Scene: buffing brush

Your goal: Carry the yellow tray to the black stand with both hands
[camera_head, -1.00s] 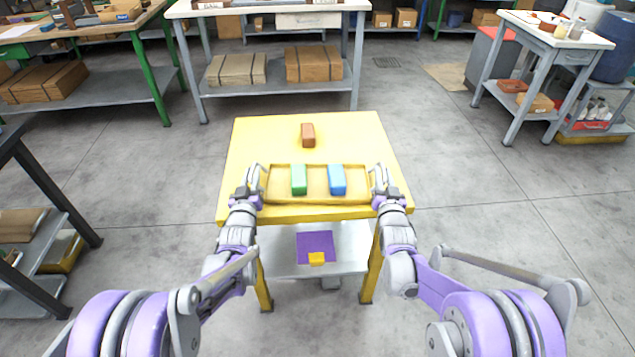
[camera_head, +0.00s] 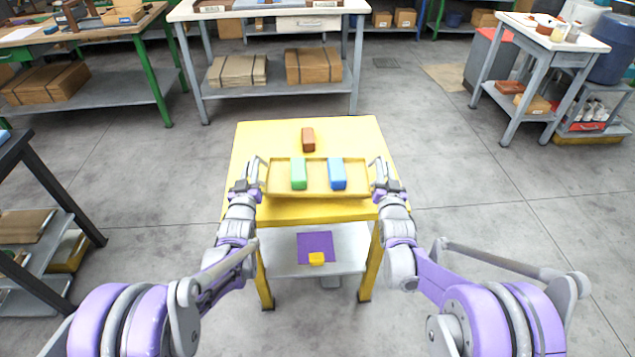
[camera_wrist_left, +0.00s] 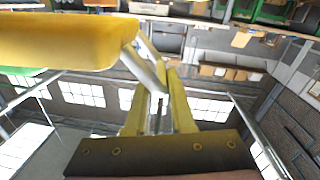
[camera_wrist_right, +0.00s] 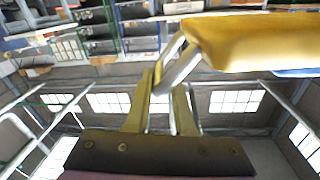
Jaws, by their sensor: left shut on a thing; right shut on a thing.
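The yellow tray (camera_head: 317,180) is level above the yellow table (camera_head: 310,211), with a green block (camera_head: 299,173) and a blue block (camera_head: 337,174) standing in it. My left gripper (camera_head: 263,168) is shut on the tray's left handle. My right gripper (camera_head: 376,168) is shut on its right handle. The tray's side shows in the left wrist view (camera_wrist_left: 60,42) and the right wrist view (camera_wrist_right: 240,42), with a grey handle between the fingers in each. A black-framed stand (camera_head: 55,185) is partly in view at the left edge.
A brown block (camera_head: 308,139) lies on the table behind the tray. The table's lower shelf (camera_head: 350,245) holds a purple square and a small yellow block. Workbenches stand at the back and a grey cart (camera_head: 545,75) at the right. Grey floor is open around the table.

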